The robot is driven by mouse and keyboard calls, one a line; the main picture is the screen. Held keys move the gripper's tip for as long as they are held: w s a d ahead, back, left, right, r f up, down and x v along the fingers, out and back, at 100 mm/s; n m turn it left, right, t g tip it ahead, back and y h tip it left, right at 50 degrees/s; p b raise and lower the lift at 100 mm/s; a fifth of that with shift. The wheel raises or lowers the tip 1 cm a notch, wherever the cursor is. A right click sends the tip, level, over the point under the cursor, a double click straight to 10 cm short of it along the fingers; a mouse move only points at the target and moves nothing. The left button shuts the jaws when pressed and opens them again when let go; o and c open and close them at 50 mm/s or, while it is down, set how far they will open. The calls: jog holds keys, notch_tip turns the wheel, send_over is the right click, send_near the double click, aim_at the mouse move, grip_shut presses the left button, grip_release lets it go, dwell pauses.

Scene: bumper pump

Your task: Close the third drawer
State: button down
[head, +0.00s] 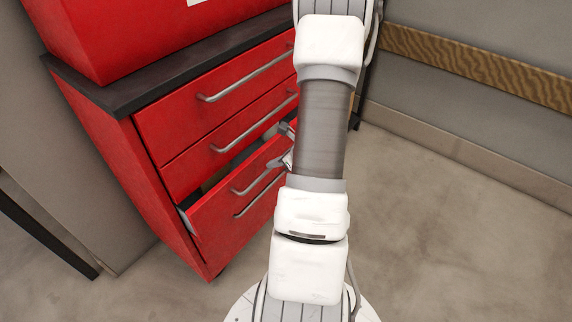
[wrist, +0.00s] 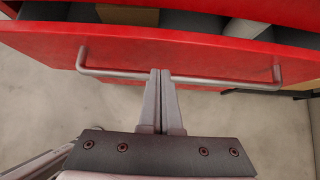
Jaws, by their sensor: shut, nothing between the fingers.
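The third drawer (head: 222,200) of the red cabinet stands partly open, its front tilted out of line with the drawers above and a dark gap showing over its top edge. In the wrist view its red front (wrist: 200,50) and silver bar handle (wrist: 110,72) cross the upper picture. My gripper (wrist: 160,73) is shut and empty, its fingertips overlapping the middle of the handle in that view. Whether they touch the bar or the front I cannot tell. In the head view my arm hides most of my gripper and the right part of the drawer.
The upper two drawers (head: 190,108) (head: 185,172) look shut, each with a silver handle. A red box (head: 130,35) stands on the dark countertop (head: 160,85). Inside the open drawer are a brown box (wrist: 128,15) and grey items. Open concrete floor (head: 430,220) lies at right.

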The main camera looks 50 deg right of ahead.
aim_at(259, 159)
jog(key=shift+w+a+r, duration=0.1)
jog(key=shift+w+r, duration=0.1)
jog(key=shift+w, duration=1.4)
jog(key=w, duration=0.1)
jog(key=w+b, duration=0.1)
jog(key=w, duration=0.3)
jog(key=shift+w+a+r, duration=0.1)
jog(key=shift+w+a, duration=0.05)
jog(key=shift+a, duration=0.1)
